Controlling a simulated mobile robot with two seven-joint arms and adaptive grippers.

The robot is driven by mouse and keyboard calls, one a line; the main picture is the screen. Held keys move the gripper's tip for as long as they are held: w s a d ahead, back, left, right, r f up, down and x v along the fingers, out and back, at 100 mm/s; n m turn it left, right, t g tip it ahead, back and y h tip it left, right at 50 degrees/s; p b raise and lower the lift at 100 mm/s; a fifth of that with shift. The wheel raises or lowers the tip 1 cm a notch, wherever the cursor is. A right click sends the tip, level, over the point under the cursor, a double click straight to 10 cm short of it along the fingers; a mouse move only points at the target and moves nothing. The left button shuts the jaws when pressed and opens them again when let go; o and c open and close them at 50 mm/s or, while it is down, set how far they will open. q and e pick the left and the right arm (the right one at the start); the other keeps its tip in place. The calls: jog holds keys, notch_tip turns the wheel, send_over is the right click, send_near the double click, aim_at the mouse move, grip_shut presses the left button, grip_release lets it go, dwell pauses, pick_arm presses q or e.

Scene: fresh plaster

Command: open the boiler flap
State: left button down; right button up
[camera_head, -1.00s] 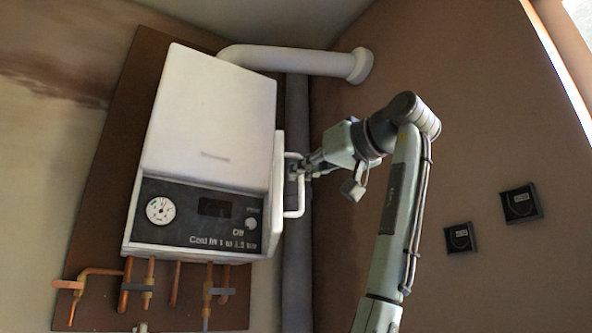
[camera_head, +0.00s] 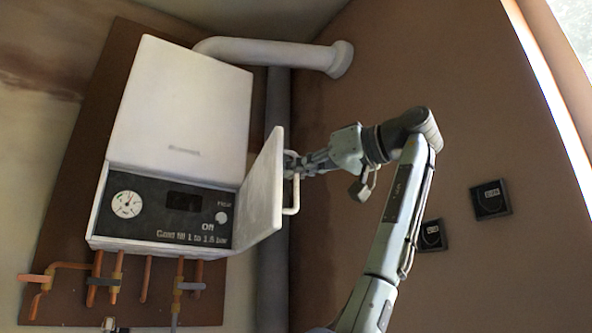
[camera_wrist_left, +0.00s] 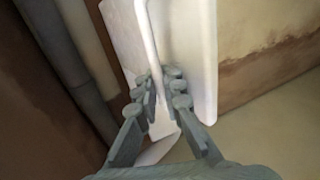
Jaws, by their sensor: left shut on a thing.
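The white boiler (camera_head: 180,110) hangs on a brown board, tilted in the head view. Its flap (camera_head: 262,195) stands open at the right side of the dark control panel (camera_head: 165,208), its inner face turned toward me. A white bar handle (camera_head: 292,198) sits on the flap's outer side. My left gripper (camera_head: 294,165) is shut on the handle near its upper end. In the left wrist view, the gripper's fingers (camera_wrist_left: 160,90) close around the white handle bar (camera_wrist_left: 147,40), in front of a white panel. My right gripper is not in view.
A white flue pipe (camera_head: 265,52) runs from the boiler's top to the right wall. A grey vertical pipe (camera_head: 273,270) stands behind the flap. Copper pipes (camera_head: 148,278) hang below the boiler. Two dark square plates (camera_head: 491,199) are on the right wall.

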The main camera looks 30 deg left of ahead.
pick_arm(q)
jog(key=c, duration=1.9)
grip_release()
jog(key=shift+s+d, duration=0.1)
jog(key=shift+c, duration=0.2)
jog(key=shift+o, duration=0.2)
jog(key=s+d, duration=0.1)
jog(key=d, duration=1.1)
jog(key=shift+s, duration=0.2)
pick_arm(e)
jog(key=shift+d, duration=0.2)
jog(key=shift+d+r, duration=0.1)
